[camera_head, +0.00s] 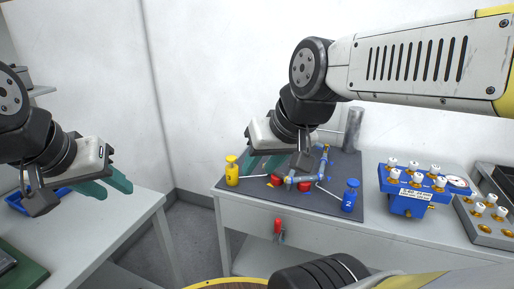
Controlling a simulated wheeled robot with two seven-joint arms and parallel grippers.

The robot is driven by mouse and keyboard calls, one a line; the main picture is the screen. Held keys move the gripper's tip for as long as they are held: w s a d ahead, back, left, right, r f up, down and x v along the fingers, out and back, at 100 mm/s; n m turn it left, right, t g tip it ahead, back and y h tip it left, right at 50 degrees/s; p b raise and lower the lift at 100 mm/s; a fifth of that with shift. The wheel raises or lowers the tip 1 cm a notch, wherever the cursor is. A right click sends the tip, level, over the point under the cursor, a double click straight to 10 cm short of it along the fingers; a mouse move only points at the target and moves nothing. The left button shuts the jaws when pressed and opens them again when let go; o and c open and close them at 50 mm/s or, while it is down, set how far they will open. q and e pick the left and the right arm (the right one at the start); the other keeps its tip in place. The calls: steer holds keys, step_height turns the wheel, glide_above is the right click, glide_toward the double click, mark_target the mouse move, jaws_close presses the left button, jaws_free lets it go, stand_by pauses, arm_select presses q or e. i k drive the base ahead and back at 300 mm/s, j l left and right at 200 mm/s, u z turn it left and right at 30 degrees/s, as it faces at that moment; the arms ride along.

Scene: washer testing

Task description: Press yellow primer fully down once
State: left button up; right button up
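The yellow primer (231,172) is a small bottle-like piece with a knob on top. It stands upright at the left end of the dark mat on the workbench. My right gripper (262,164), with teal fingers, is just right of the yellow primer and looks open and empty. I see no contact between them; the exact gap is hard to judge. My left gripper (108,188) is open and empty, far to the left over the side table. A similar blue primer (350,195) stands at the right of the mat.
A blue pipe fixture with red parts (305,187) lies on the dark mat (330,208) below my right gripper. A grey cylinder (353,130) stands behind. A blue valve block (408,203) with white knobs and a gauge is at the right. The left table (100,226) holds a blue tray.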

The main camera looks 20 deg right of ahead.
mark_target(230, 159)
steer(key=i+l+u, duration=0.15)
steer(key=i, duration=0.15)
steer(key=i+u, duration=0.15)
steer(key=i, duration=0.2)
steer(key=z, duration=1.05)
